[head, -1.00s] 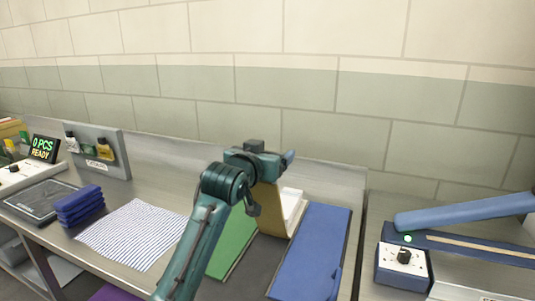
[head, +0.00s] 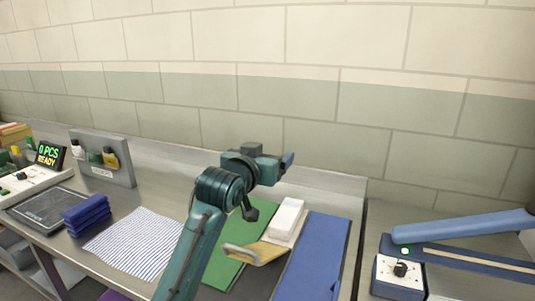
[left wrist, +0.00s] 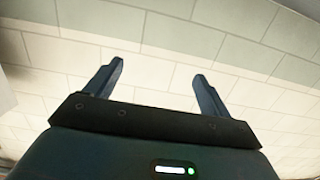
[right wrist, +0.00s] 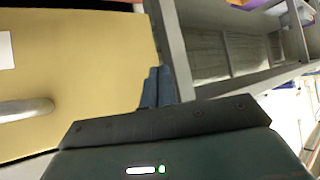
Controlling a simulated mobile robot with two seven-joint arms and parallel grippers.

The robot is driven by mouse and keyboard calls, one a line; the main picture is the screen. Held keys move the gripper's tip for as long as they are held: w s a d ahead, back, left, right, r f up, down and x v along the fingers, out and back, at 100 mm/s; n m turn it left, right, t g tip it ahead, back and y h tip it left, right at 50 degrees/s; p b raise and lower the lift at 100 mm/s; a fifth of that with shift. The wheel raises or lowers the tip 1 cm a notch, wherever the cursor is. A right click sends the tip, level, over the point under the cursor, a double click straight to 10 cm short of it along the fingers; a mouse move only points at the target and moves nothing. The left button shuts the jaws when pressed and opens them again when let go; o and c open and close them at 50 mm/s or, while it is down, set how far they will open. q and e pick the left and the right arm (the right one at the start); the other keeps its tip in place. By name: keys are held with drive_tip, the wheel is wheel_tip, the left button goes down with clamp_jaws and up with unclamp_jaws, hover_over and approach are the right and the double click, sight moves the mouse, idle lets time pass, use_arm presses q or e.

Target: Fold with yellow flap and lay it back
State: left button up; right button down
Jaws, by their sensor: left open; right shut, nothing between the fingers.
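The yellow flap (head: 268,250) of the folding board is near the board's front, leaning low toward me, its handle at its near-left end. It lies between the green flap (head: 228,262) and the blue flap (head: 318,250). A white folded bundle (head: 287,216) sits behind it. My left gripper (head: 288,161) is open and empty above the board; the left wrist view shows its spread fingers (left wrist: 157,75) against the wall. My right gripper (right wrist: 158,88) is shut and empty beside the edge of the yellow flap, which fills the left of the right wrist view (right wrist: 85,75).
A striped cloth (head: 135,240) and stacked blue folded items (head: 87,215) lie left of the board. A dark tablet-like panel (head: 47,207) is farther left. A blue-armed machine (head: 402,275) stands right, across a gap. An upright rack (head: 108,160) stands at the back left.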

use_arm(q)
drive_tip(key=s+a+r+p, duration=0.1)
drive_tip(key=s+r, duration=0.3)
drive_tip(key=r, duration=0.5)
drive_tip(key=shift+a, duration=0.2)
use_arm(e)
drive_tip(key=shift+s+d+r, duration=0.1)
idle(0.4)
use_arm(q)
drive_tip(key=shift+f, duration=0.1)
